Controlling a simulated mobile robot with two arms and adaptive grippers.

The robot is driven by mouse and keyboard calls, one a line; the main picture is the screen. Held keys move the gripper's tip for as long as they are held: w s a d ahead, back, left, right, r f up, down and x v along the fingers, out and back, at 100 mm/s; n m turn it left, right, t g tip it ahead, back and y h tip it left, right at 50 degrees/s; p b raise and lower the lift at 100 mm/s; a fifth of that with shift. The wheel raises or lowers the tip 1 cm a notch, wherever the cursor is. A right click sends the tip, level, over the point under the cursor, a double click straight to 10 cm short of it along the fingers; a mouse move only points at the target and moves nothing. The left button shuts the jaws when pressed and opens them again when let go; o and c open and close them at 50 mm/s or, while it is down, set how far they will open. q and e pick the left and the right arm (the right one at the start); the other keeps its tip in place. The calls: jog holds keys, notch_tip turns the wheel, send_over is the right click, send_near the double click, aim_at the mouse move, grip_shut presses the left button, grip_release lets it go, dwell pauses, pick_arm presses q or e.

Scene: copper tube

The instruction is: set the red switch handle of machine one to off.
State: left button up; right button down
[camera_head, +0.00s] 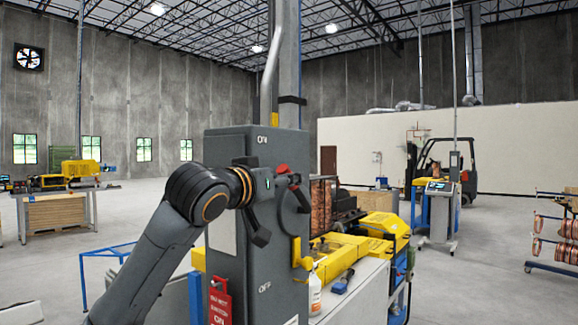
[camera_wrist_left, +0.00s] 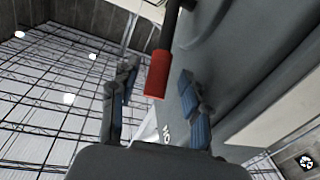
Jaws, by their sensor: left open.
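The grey switch box (camera_head: 228,240) of a machine stands upright in the middle of the head view, with ON near its top and OFF lower down. Its red switch handle (camera_head: 282,169) is on the right side, in the upper part nearer ON. My left gripper (camera_head: 281,210) is at that side, its fingers spread. In the left wrist view the red handle (camera_wrist_left: 157,74), on a dark lever, appears between the two open fingers of the gripper (camera_wrist_left: 157,88). I cannot tell whether either finger touches it. My right gripper is not in view.
A red tag (camera_head: 220,303) hangs low on the box front. A white bench (camera_head: 355,298) with a spray bottle (camera_head: 315,292) and yellow machine parts (camera_head: 345,250) stands right of the box. A forklift (camera_head: 440,165) is farther back.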

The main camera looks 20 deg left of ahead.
pick_arm(q)
jog(key=shift+w+d+r+p, duration=0.2)
jog(key=shift+w+p, duration=0.1)
jog(key=shift+w, duration=0.65)
jog(key=shift+w+f, duration=0.1)
jog(key=shift+w, duration=0.05)
jog(key=shift+w+d, duration=0.1)
jog(key=shift+w, duration=0.05)
jog(key=shift+c, duration=0.4)
jog(key=c, duration=0.8)
grip_shut()
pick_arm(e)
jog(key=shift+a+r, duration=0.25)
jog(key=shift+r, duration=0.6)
